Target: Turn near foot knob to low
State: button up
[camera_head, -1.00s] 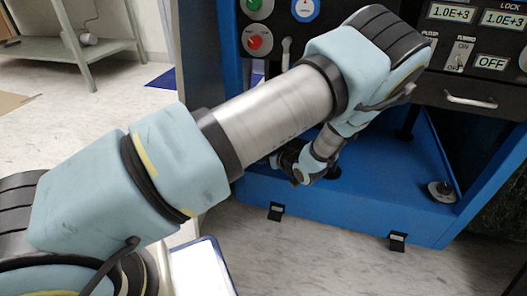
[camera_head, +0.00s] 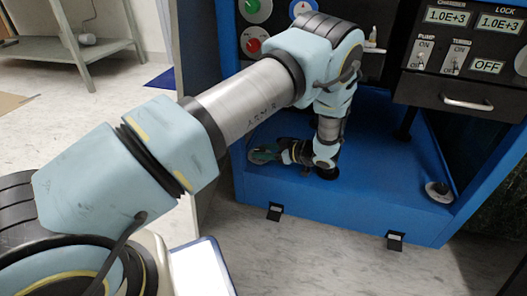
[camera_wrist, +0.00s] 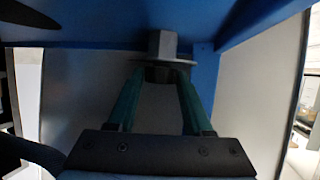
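My gripper (camera_head: 263,154) reaches down low over the blue base of the cabinet, with its green fingers pointing left in the head view. In the wrist view the two fingers (camera_wrist: 160,78) stand apart. A grey, faceted foot piece (camera_wrist: 163,44) with a thin flange sits just beyond the fingertips. A small dark part below the flange shows between the tips; I cannot tell if the fingers touch it. This foot is not clearly visible in the head view. Its setting cannot be read.
The blue cabinet base (camera_head: 345,200) surrounds the arm's end. Another round foot (camera_head: 439,191) stands at the right. A panel with switches and displays (camera_head: 465,55) hangs above, with a drawer handle (camera_head: 467,103). A green knob (camera_head: 258,10) and a red knob (camera_head: 252,46) are upper left.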

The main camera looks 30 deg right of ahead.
jog(key=o, duration=0.4)
jog(key=p+v, duration=0.3)
jog(key=v, duration=0.7)
jog(key=shift+s+d+r, duration=0.1)
jog(key=shift+s+d, duration=0.1)
jog(key=shift+s, duration=0.15)
